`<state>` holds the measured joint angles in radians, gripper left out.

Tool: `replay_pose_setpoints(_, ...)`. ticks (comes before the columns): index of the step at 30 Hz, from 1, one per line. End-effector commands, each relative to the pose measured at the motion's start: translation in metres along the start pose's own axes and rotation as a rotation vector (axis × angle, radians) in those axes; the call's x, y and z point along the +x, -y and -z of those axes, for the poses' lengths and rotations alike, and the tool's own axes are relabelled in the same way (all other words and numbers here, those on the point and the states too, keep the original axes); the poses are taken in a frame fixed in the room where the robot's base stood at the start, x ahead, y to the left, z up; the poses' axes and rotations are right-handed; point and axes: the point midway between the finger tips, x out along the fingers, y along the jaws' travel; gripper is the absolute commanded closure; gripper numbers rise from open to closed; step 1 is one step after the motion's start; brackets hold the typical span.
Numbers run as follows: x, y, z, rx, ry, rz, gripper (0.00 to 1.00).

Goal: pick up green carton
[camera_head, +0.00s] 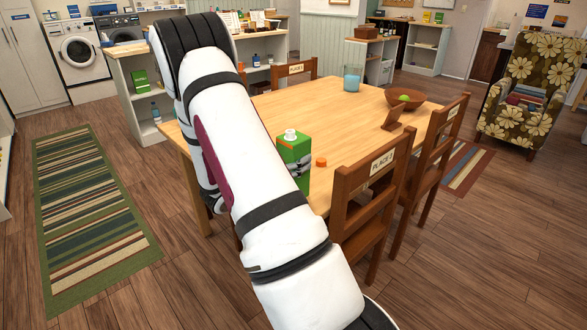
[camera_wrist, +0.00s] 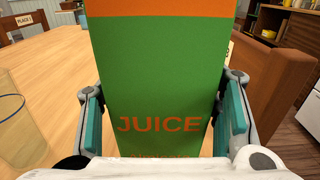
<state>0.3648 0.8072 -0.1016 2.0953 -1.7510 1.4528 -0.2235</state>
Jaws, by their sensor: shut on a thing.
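A green juice carton (camera_head: 294,155) with a white cap stands on the wooden table (camera_head: 330,112), near its front edge, partly hidden by my arm. In the wrist view the carton (camera_wrist: 160,80) fills the middle, green with an orange top band and the word JUICE. My gripper (camera_wrist: 162,120) has one teal-padded finger on each side of the carton and is shut on it. I cannot tell whether the carton touches the table.
An orange object (camera_head: 321,162) lies beside the carton. A glass (camera_wrist: 20,120) is to the left in the wrist view. Wooden chairs (camera_head: 372,190) line the near right side.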

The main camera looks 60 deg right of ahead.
Motion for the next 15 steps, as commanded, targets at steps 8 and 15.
replay_pose_setpoints(8, 0.0, 0.0, -0.004, 0.003, 0.004, 0.001, 1.0)
replay_pose_setpoints(15, 0.0, 0.0, -0.036, 0.006, 0.005, 0.0, 1.0)
